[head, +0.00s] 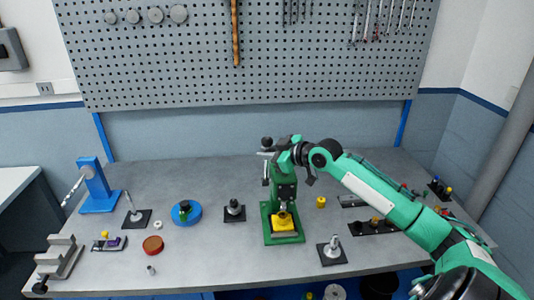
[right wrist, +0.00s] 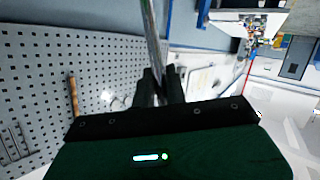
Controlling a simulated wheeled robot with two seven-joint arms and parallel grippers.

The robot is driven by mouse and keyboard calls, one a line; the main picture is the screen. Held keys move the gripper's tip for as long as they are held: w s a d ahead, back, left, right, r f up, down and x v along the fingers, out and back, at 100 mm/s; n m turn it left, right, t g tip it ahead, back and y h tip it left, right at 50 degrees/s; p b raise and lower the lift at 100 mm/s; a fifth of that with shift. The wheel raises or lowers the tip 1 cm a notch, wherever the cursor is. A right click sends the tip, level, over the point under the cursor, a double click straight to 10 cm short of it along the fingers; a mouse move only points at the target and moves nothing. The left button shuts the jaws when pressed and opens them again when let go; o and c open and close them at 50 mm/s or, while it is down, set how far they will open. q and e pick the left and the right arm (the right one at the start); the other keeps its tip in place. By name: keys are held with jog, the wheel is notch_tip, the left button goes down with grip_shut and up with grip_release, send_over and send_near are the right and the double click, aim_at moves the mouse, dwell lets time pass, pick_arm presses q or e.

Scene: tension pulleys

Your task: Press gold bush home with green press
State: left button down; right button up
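The green press (head: 271,192) stands on the table right of centre. A yellow part (head: 284,226) sits on its base under the ram; whether the gold bush is in it is too small to tell. A small yellow cylinder (head: 321,202) stands apart on the table to the right of the press. My right gripper (head: 272,154) is at the top of the press, beside the black knob (head: 267,142) of its lever. In the right wrist view the dark fingers (right wrist: 160,88) are closed around a metal rod (right wrist: 151,40), seemingly the press lever. My left gripper is not in view.
A black-based post (head: 331,252) stands front right of the press, and another (head: 235,210) to its left. A blue round part (head: 186,212), a red disc (head: 153,245) and a blue stand (head: 97,187) are further left. Pegboard (head: 250,60) rises behind. Bare table lies behind the blue part.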

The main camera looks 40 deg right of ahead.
jog(key=o, duration=0.3)
jog(key=shift+w, duration=0.1)
jog(key=shift+o, duration=0.4)
jog(key=shift+w, duration=0.1)
jog(key=b+v, duration=0.6)
jog(key=v, duration=0.8)
jog(key=shift+f, duration=0.15)
jog(key=shift+d, duration=0.1)
